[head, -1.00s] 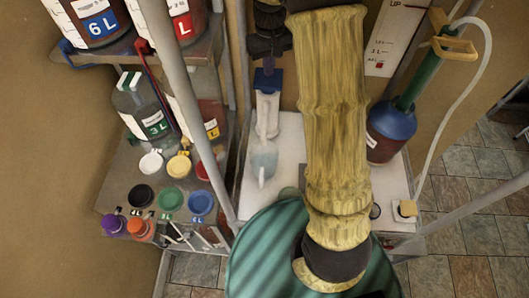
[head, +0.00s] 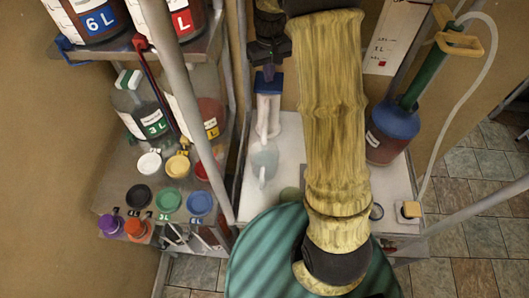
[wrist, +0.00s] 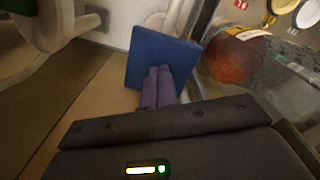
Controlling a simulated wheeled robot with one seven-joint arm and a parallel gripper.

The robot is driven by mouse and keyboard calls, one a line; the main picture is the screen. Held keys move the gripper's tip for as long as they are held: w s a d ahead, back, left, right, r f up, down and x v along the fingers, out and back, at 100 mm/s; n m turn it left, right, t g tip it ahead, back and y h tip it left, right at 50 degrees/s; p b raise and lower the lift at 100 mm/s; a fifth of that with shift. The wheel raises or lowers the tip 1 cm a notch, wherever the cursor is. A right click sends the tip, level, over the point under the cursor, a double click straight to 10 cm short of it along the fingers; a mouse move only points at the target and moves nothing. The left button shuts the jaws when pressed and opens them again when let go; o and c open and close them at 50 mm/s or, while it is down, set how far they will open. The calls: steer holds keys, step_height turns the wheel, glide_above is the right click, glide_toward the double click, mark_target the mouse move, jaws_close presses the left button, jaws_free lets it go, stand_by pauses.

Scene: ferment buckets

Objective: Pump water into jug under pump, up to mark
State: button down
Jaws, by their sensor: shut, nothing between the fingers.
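The pump (head: 268,110) is a white upright body with a blue top (head: 268,82), left of my arm in the head view. A pale, see-through jug (head: 264,162) stands below it on the white bench top. The water level and any mark on the jug are too small to tell. My gripper (head: 268,72) is at the pump's blue top, its purple fingers shut and empty. In the wrist view the fingers (wrist: 159,80) point at the blue top (wrist: 160,62) and appear to meet it. Contact is not certain.
A blue-shouldered vessel (head: 388,132) with a green pump tube and clear hose stands right of my arm. Left, a shelf (head: 115,175) holds bottles and several coloured lids. A grey post (head: 190,110) stands between shelf and bench. A marked white board (head: 385,40) is behind.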

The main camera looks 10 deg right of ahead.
steer(key=shift+f, duration=0.45)
steer(key=shift+r+p, duration=1.8)
steer(key=shift+r, duration=0.55)
steer(key=shift+f, duration=0.2)
